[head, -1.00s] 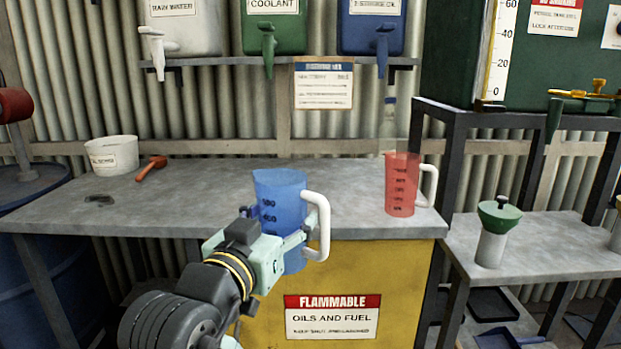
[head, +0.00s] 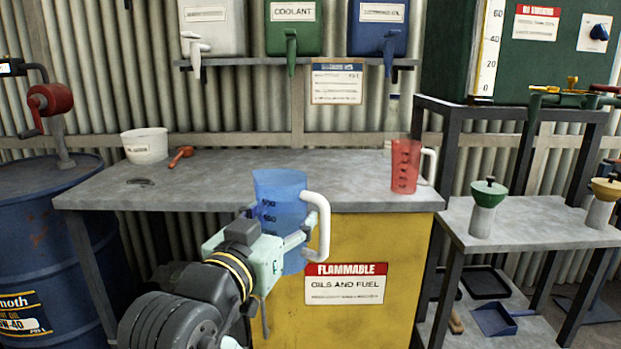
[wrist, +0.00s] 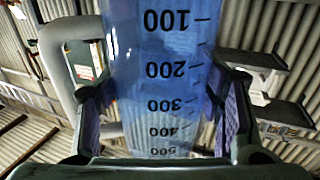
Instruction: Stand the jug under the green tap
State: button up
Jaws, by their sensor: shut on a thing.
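My gripper (head: 283,244) is shut on the blue see-through jug (head: 278,195). The jug has a white handle on its right and is held upright in front of the bench. In the wrist view the jug (wrist: 165,70) fills the middle between the two fingers, its marks upside down. The green tap (head: 291,50) hangs from the green coolant container (head: 295,30), on the wall shelf above the bench. The jug is lower and nearer than the tap, apart from it.
The grey bench top (head: 215,195) is mostly clear. A red jug (head: 405,165) stands at its right end. A white tub (head: 145,146) and a red scoop (head: 180,156) stand back left. A white tap (head: 195,46) and a blue tap (head: 390,52) flank the green one. A blue drum (head: 60,235) is left.

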jog(key=shift+s, duration=0.2)
jog(key=w+a+f+n+y, duration=0.1)
jog(key=w+f+y, duration=0.1)
jog(key=w+f, duration=0.75)
jog(key=w+f+n+y, duration=0.1)
jog(key=w+f, duration=0.4)
jog(key=f, duration=0.7)
jog(key=w+f+n+y, duration=0.1)
jog(key=w+f, duration=0.4)
jog(key=f, duration=0.8)
jog(key=shift+d+n+t+y, duration=0.3)
jog(key=shift+d+t+y, duration=0.1)
jog(key=shift+y, duration=0.7)
jog(key=s+d+f, duration=0.1)
jog(key=f, duration=0.3)
jog(key=s+d+f, duration=0.1)
jog(key=s+f, duration=0.1)
jog(key=f, duration=0.3)
jog(key=s+d+f, duration=0.1)
jog(key=d+f, duration=0.1)
jog(key=f, duration=0.2)
jog(key=shift+s+f, duration=0.3)
jog(key=shift+f, duration=0.1)
jog(key=shift+s+d+f, duration=0.15)
jog(key=shift+s+f, duration=0.05)
jog(key=shift+f, duration=0.05)
jog(key=shift+d, duration=0.1)
jog(key=shift+w+n, duration=0.15)
jog(key=shift+n, duration=0.15)
